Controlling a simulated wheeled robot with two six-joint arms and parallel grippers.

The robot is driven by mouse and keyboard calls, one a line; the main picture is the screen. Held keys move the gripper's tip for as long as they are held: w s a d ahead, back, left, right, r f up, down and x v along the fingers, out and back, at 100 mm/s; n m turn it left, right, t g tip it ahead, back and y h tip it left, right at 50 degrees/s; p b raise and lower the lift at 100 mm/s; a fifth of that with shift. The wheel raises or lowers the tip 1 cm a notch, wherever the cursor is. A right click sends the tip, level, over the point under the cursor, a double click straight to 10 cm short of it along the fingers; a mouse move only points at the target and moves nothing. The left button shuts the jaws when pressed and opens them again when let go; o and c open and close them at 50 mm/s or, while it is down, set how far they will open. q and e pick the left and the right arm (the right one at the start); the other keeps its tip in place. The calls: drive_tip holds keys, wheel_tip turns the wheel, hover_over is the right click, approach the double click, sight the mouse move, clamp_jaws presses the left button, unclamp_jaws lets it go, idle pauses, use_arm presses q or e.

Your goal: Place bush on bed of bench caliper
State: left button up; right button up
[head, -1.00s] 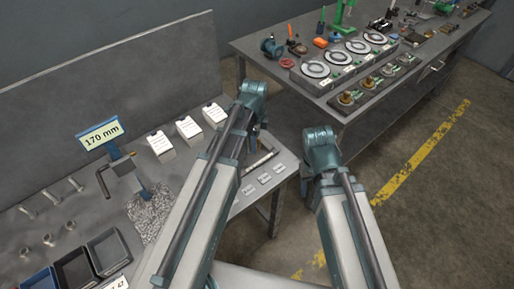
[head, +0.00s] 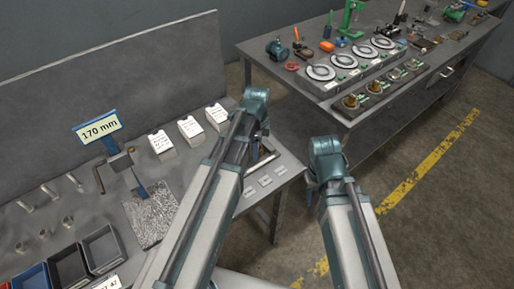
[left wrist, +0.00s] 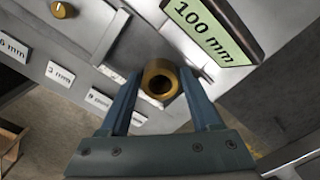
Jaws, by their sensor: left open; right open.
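A short bronze bush (left wrist: 160,80) with a round bore shows in the left wrist view. It is between the fingertips of my left gripper (left wrist: 158,88), which is open; I cannot tell whether a finger touches it. Behind it is a grey metal device, apparently the bench caliper (left wrist: 180,42), with a green display reading 100 mm. In the head view, my left arm covers most of that area, and a pale bar (head: 262,160) shows beside it at the bench's right end.
Thickness labels (head: 265,181) lie along the bench's front edge. A second bench (head: 400,100) holds round fixtures and tools. A floor gap separates the benches.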

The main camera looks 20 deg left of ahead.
use_arm(q)
drive_tip(key=shift+r, duration=0.15)
wheel_tip(320, 180, up, 12)
drive_tip(key=p, duration=1.2)
drive_tip(key=s+d+n+y, duration=0.1)
drive_tip(key=s+d+n, duration=0.9)
drive_tip(key=s+n, duration=0.2)
drive_tip(key=shift+s+d+n, duration=0.25)
drive_tip(key=shift+s+n, duration=0.15)
drive_tip(key=shift+s, duration=0.75)
